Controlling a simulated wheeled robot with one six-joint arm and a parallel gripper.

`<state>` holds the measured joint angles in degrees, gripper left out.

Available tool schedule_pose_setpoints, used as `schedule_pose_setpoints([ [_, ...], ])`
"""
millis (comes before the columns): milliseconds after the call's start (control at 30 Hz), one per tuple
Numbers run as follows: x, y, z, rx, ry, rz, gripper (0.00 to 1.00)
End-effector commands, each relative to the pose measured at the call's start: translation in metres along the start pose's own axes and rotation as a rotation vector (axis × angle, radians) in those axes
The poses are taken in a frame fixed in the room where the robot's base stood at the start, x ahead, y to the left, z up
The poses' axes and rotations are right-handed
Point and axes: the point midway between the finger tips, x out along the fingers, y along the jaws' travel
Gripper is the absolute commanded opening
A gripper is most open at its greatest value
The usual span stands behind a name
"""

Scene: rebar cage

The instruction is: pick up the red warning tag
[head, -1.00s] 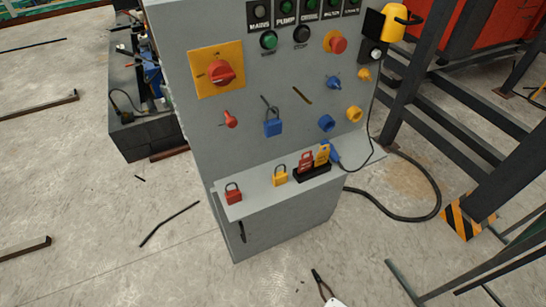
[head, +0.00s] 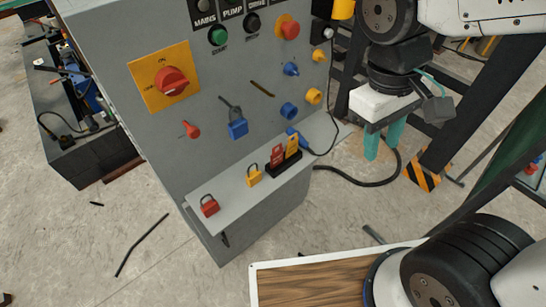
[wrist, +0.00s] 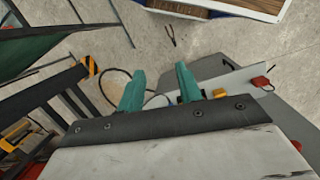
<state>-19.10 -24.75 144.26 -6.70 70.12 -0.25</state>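The red warning tag (head: 277,155) stands upright in a small black holder (head: 285,168) on the grey panel's shelf, beside a yellow tag (head: 292,145). My gripper (head: 383,140) is to the right of the tag in the head view, apart from it, with its teal fingers pointing down. The fingers are apart with nothing between them; this also shows in the wrist view (wrist: 160,88). I cannot make out the red tag in the wrist view, where a finger covers part of the shelf.
A yellow padlock (head: 254,178) and a red padlock (head: 209,206) sit left of the holder. A blue padlock (head: 237,128) hangs on the panel (head: 210,95), among protruding knobs and switches. A black cable (head: 355,180) loops over the floor by dark steel frames.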

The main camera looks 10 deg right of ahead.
Motion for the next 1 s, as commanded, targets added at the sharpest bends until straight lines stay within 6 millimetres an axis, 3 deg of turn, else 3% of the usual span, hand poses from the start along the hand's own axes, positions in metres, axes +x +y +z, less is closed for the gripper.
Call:
schedule_pose_setpoints([
  [367,0.068,-0.059,-0.084,-0.69,-0.312,0.428,0.35],
  [700,0.137,-0.133,-0.169,-1.363,-0.47,0.897,0.35],
  [867,0.151,-0.16,-0.205,-1.592,-0.489,1.061,0.35],
  [1000,0.151,-0.161,-0.219,-1.657,-0.489,1.105,0.35],
])
